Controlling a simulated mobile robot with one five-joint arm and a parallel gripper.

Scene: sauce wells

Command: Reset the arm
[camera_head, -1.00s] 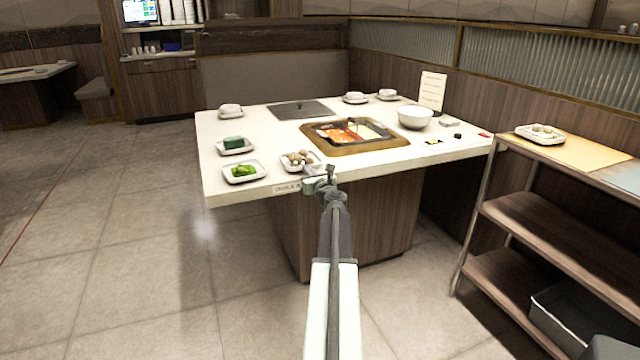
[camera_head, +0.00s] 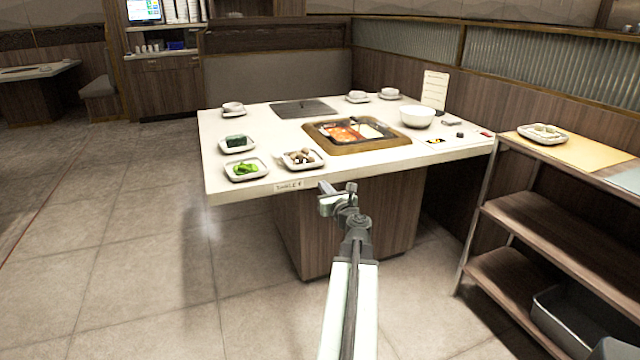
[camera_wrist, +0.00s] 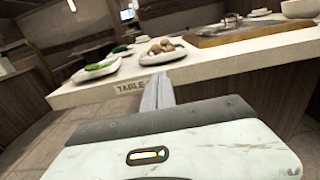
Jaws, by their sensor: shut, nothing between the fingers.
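My gripper (camera_head: 325,188) is shut and empty in front of the near edge of the white table (camera_head: 236,187), below its top, in the head view. In the wrist view my gripper's fingers (camera_wrist: 158,93) are together and point toward the table edge (camera_wrist: 215,68). A tray of round pale and brown pieces (camera_head: 303,159) stands near that edge, apart from the gripper. The arm reaches up from the bottom of the head view, partly folded.
A divided pot (camera_head: 357,133) sits in a wooden surround on the table. Trays of green food (camera_head: 246,170) and dark green food (camera_head: 236,143) stand at the left. A white bowl (camera_head: 417,116) is at the right. A shelf cart (camera_head: 540,230) stands right; floor at left is clear.

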